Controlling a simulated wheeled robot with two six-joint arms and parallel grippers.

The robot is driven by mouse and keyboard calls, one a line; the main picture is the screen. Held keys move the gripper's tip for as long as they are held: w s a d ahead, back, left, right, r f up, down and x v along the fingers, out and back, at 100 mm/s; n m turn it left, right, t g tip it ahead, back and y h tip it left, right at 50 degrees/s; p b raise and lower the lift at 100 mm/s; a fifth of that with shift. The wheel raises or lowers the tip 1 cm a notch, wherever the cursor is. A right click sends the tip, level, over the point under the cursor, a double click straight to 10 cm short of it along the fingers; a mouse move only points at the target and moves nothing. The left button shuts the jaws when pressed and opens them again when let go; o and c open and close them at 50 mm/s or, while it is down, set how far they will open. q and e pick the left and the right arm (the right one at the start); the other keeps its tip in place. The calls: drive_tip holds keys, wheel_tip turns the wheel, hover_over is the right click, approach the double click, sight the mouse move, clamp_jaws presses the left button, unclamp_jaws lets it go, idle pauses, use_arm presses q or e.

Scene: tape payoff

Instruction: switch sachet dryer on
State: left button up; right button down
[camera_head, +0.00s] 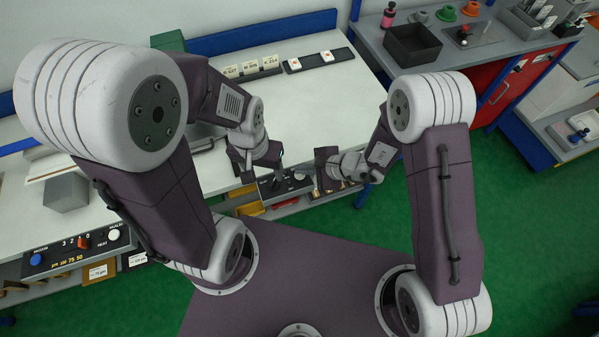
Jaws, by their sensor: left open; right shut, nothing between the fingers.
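A dark control box (285,187) with small pale knobs sits at the front edge of the white bench, between my two grippers. I cannot read its labels or tell its switch position, and no label here names the sachet dryer. My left gripper (262,165) is open just behind and left of this box, pointing down. My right gripper (322,172) is shut and empty just right of the box, partly covering its right end. I cannot tell whether either gripper touches it.
Another control panel (78,250) with blue, red and white controls is at the lower left, with a grey block (66,192) behind it. White label blocks (251,68) and a black strip (319,60) stand at the bench's back. The bench middle is clear. A grey side bench (460,50) holds a black bin (412,45).

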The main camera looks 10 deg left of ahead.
drive_tip(key=shift+f+b, duration=0.45)
drive_tip(key=shift+b, duration=0.35)
drive_tip(key=shift+f+b, duration=0.3)
drive_tip(key=shift+b, duration=0.1)
idle(0.4)
drive_tip(key=shift+r, duration=0.15)
drive_tip(key=shift+r, duration=0.65)
drive_tip(key=shift+p, duration=0.3)
wheel_tip(320, 180, up, 6)
drive_tip(key=p, duration=0.3)
drive_tip(key=shift+p, duration=0.4)
